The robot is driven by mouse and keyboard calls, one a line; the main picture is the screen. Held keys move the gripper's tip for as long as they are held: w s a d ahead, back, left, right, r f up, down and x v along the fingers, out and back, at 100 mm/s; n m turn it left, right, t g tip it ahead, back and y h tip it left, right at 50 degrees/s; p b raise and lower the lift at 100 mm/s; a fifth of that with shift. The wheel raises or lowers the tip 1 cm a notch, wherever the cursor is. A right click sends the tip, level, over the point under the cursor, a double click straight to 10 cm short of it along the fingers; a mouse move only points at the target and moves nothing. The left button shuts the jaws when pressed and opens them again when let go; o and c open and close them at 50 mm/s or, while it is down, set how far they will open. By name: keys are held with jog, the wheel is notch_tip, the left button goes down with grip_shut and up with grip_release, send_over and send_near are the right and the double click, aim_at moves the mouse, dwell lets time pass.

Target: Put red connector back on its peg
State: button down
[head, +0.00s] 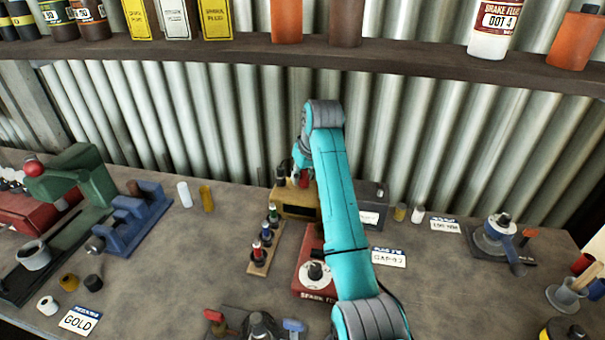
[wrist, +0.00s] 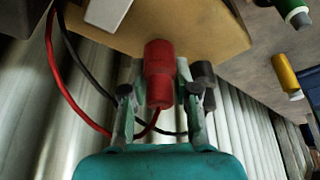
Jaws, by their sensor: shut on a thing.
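The red connector (wrist: 160,70) is a ribbed red plug with a red cable, seen between my two fingers in the wrist view. My gripper (wrist: 160,95) is shut on it. Its far end is close against the tan face of the box (wrist: 225,30); I cannot tell whether it touches, and no peg for it shows. A black connector (wrist: 204,75) with a black cable is just right of it, partly behind my right finger. In the head view my gripper (head: 301,160) is at the back of the tan box (head: 296,196), largely hidden by my arm.
A wooden rack of small bottles (head: 265,240) and a red spark plug box (head: 313,270) stand in front. A dark grey box (head: 371,200) is to the right. The corrugated wall (head: 420,140) is close behind, with a shelf (head: 400,65) above. Bench space is clear at left-centre.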

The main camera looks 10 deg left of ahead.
jog(key=shift+f, duration=0.35)
dwell(0.4)
jog(key=shift+c, duration=1.9)
grip_release()
jog(key=shift+r, duration=0.2)
jog(key=shift+r, duration=3.35)
